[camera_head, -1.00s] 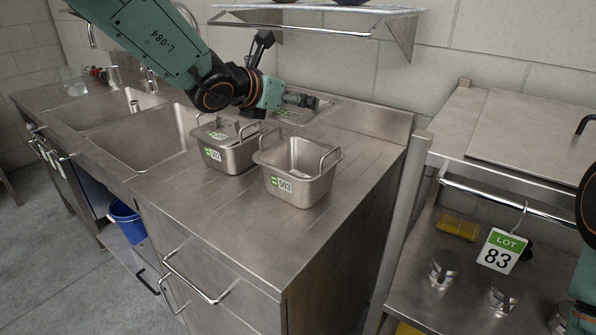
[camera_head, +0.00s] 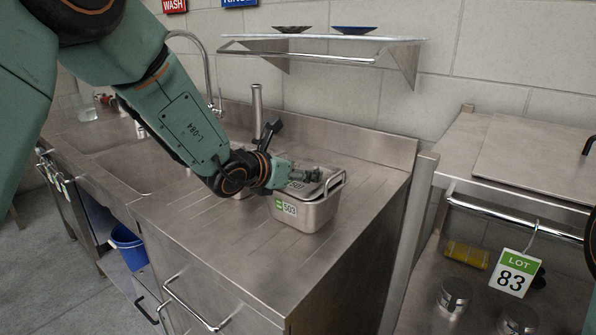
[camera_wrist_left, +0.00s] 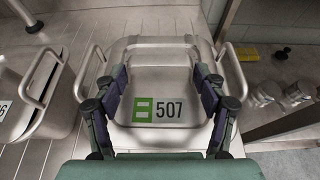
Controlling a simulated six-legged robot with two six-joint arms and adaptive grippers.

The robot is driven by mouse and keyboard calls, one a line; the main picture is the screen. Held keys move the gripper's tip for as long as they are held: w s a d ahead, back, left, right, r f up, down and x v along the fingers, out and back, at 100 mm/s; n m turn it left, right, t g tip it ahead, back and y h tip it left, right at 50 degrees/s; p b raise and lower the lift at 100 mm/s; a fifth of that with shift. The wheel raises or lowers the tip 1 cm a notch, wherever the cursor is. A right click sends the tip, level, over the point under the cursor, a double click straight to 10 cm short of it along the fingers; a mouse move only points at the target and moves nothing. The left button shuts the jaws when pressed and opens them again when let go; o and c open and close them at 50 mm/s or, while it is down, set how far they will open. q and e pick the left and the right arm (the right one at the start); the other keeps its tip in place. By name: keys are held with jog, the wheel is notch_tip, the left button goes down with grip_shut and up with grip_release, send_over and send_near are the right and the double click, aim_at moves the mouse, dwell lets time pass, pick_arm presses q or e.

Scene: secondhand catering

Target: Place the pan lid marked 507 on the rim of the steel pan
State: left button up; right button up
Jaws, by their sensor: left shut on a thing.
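The pan lid marked 507 (camera_wrist_left: 160,60) is a grey steel plate with a green-and-white label. It also shows in the head view (camera_head: 299,185), partly covered by my gripper. My left gripper (camera_wrist_left: 160,85) is shut on it, one finger at each side. The steel pan marked 503 (camera_head: 308,214) stands on the counter directly below the lid. In the left wrist view the lid lies between the pan's two wire handles (camera_wrist_left: 238,70). I cannot tell whether it touches the rim. My right gripper is out of view.
A second steel pan (camera_wrist_left: 35,100) stands close on the left; my arm mostly hides it in the head view. The counter (camera_head: 235,245) is clear in front. A wall shelf (camera_head: 325,40) holds two dishes above. A tap and sinks are at left.

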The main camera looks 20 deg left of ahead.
pick_arm(q)
jog(key=shift+w+f, duration=0.15)
jog(key=shift+w, duration=0.25)
jog(key=o, duration=1.2)
jog(key=shift+d, duration=0.1)
jog(key=o, duration=0.4)
jog(key=shift+s+r, duration=0.2)
jog(key=shift+s, duration=0.15)
jog(key=shift+c, duration=0.2)
jog(key=shift+w+f, duration=0.15)
jog(key=shift+w, duration=0.1)
jog(key=v, duration=1.2)
jog(key=shift+s, duration=0.1)
